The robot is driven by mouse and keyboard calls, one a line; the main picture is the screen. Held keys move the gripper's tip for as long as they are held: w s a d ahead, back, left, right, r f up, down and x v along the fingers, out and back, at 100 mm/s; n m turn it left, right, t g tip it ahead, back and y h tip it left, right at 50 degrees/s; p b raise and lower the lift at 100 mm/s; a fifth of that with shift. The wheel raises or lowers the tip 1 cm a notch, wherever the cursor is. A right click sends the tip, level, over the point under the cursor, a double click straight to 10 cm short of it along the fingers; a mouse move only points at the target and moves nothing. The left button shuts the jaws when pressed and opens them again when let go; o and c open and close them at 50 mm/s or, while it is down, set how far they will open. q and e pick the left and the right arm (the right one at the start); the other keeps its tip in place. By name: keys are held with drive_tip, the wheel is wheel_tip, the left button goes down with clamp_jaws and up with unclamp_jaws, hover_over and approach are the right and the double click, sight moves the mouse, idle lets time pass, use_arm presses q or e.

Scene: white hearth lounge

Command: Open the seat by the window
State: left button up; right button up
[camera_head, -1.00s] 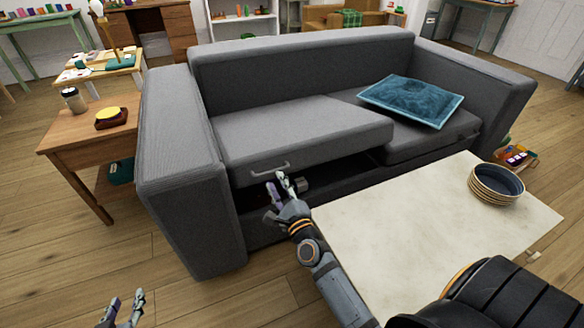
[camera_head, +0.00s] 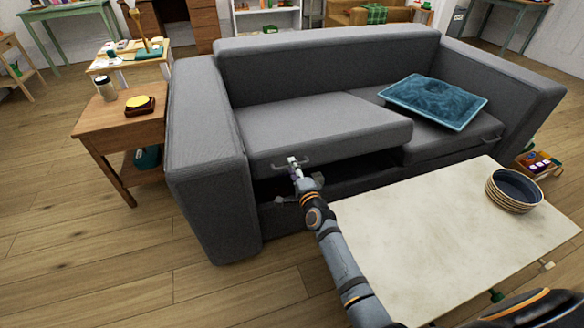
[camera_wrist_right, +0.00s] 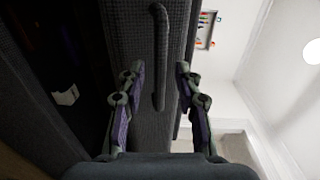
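The seat by the window is probably the left seat (camera_head: 320,122) of the grey sofa (camera_head: 330,55); no window shows. Its front edge is raised, with a dark gap (camera_head: 350,167) beneath. A metal handle (camera_head: 268,170) is on its front face and shows dark in the right wrist view (camera_wrist_right: 160,60). My right gripper (camera_head: 294,165) is at the handle. In the wrist view its two fingers (camera_wrist_right: 160,92) are spread on either side of the handle's line, with clear space on both sides. Finger contact with the handle cannot be told. My left gripper is out of view.
A teal cushion (camera_head: 435,100) lies on the right seat. A pale low table (camera_head: 430,225) with stacked bowls (camera_head: 514,190) stands close to the right of my arm. A wooden side table (camera_head: 115,125) is left of the sofa. The floor at front left is clear.

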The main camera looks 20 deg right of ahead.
drive_tip(key=shift+w+f, duration=0.1)
drive_tip(key=shift+w, duration=0.75)
clamp_jaws()
